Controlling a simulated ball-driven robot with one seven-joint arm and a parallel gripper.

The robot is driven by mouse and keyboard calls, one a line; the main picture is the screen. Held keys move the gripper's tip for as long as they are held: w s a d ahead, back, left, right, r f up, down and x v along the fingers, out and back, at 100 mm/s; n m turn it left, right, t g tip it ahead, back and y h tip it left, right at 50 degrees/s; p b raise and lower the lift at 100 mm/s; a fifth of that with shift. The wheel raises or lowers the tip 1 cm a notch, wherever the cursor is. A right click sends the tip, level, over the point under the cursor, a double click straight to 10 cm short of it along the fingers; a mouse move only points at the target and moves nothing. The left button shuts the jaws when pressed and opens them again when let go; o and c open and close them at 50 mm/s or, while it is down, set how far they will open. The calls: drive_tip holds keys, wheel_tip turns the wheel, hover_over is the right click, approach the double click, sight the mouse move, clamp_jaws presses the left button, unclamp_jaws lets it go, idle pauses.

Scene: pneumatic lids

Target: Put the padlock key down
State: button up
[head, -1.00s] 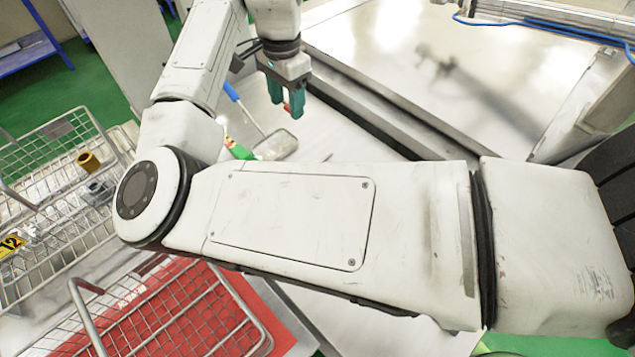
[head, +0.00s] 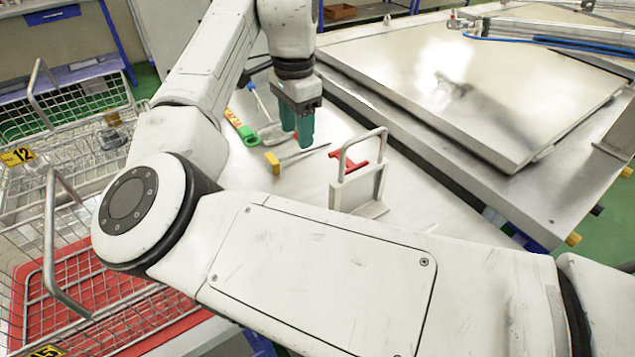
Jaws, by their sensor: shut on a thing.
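My gripper (head: 305,130), with green fingers pointing down, is in the head view over the grey work surface (head: 262,188), above centre. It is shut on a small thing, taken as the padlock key. The fingers hide nearly all of it, so I cannot make out its shape. The fingertips look low over the surface, but I cannot tell the gap.
A yellow-handled screwdriver (head: 272,162), a green-and-red tool (head: 240,127) and a blue-handled tool (head: 260,103) lie nearby. A white handled rack (head: 358,190) stands right of them, with a red item (head: 350,168). Wire baskets (head: 48,225) stand left; a large metal lid (head: 490,95) is right.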

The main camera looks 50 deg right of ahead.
hover_over(300, 178)
wheel_tip(300, 178, down, 6)
drive_tip(key=shift+f, duration=1.95)
drive_tip(key=o, duration=1.1)
drive_tip(key=shift+f, duration=0.1)
